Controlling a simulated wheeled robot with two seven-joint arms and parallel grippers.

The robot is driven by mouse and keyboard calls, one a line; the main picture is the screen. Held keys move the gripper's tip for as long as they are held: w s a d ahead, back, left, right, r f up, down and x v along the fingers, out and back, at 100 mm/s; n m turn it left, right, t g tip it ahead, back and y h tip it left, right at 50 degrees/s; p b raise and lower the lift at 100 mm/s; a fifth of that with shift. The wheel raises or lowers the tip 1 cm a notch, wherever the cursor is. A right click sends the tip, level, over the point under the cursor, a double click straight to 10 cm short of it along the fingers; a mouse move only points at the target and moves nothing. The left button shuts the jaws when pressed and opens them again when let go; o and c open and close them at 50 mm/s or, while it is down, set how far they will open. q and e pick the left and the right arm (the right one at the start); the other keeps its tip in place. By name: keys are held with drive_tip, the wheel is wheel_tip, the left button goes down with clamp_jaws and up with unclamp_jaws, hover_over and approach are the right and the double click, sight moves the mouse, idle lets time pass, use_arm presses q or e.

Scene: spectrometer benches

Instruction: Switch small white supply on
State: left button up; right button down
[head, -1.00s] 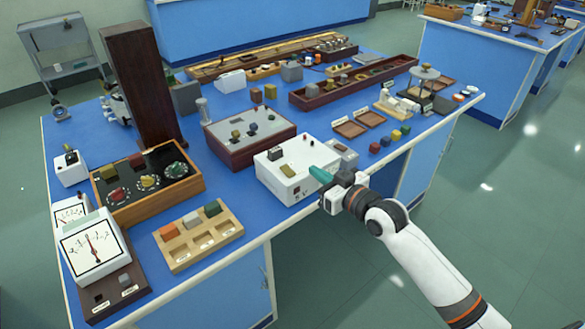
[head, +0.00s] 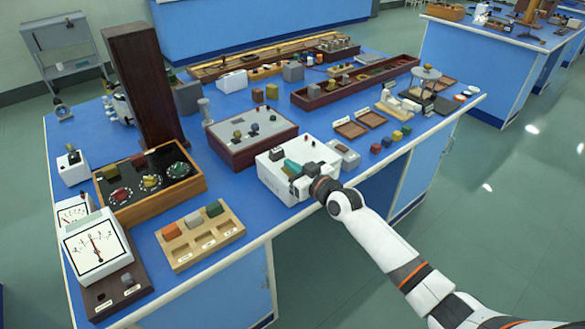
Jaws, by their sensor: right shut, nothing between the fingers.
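The small white supply (head: 268,176) is a white box at the front edge of the blue bench. My right gripper (head: 290,165) has teal fingertips and is over the top of the supply, shut and empty. The gripper hides much of the supply's top and right front, including any switch there. I cannot tell whether the fingertips touch the supply.
A wooden tray with coloured blocks (head: 190,258) lies left of the supply. A grey-topped dark red box (head: 225,160) stands behind it. A small grey-white box (head: 346,152) and coloured cubes are to the right. A white meter (head: 92,245) stands at the far left.

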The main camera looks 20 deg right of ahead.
drive_tip(key=shift+f, duration=0.3)
drive_tip(key=shift+w+r+g+p, duration=0.15)
drive_tip(key=shift+r+g+p, duration=0.15)
drive_tip(key=shift+p, duration=0.6)
drive_tip(key=shift+a+f+p, duration=0.1)
drive_tip(key=shift+f+p, duration=0.15)
drive_tip(key=shift+p, duration=0.1)
drive_tip(key=shift+f+b, duration=0.25)
drive_tip(key=shift+b, duration=0.05)
drive_tip(key=shift+w+r+p, duration=0.1)
drive_tip(key=shift+r+p, duration=0.3)
drive_tip(key=shift+r, duration=0.1)
wheel_tip(320, 180, up, 4)
drive_tip(key=p, duration=0.3)
drive_tip(key=shift+f, duration=0.15)
drive_tip(key=r+b+v, duration=0.1)
drive_tip(key=v, duration=0.8)
drive_tip(key=shift+r, duration=0.35)
